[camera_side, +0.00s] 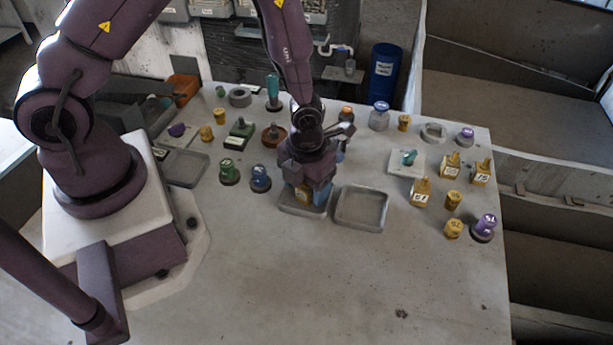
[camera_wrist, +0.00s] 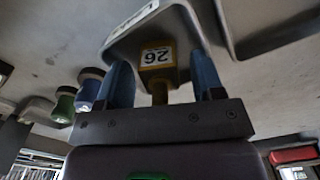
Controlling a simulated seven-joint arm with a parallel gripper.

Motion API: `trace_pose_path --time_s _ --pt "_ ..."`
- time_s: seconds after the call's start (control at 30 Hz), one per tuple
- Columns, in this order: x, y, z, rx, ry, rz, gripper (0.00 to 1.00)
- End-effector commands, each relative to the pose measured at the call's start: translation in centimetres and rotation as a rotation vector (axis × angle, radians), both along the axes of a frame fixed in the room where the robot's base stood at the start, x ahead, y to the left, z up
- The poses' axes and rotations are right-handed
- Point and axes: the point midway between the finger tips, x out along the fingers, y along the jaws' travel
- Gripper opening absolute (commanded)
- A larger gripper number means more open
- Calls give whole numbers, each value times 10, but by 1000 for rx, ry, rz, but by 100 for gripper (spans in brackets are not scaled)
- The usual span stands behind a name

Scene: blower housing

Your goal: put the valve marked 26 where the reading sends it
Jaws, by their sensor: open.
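The yellow valve marked 26 (camera_wrist: 157,55) stands in the wrist view, its label upside down, inside a shallow grey tray (camera_wrist: 180,17). My gripper (camera_wrist: 163,82) is open, with one blue finger on each side of the valve and a gap visible on both sides. In the side view my gripper (camera_side: 304,188) is low over that tray (camera_side: 303,209), and only a bit of yellow shows there between the fingers. The tray has a white label on its rim, too small to read. I cannot make out any reading.
An empty grey tray (camera_side: 361,208) stands close to the right, another tray (camera_side: 185,168) to the left. A green knob piece (camera_side: 229,172) and a blue one (camera_side: 260,178) stand left of my gripper. Several yellow valves, one marked 51 (camera_side: 420,192), stand right. The front table is clear.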

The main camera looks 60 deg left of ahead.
Motion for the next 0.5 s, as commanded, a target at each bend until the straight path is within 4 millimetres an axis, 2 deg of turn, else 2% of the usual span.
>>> trace_pose_path --time_s 0.17,0.5 --pt "1 0 17 -3 -3 2 61" --pt "1 1 86 -2 -6 3 61"
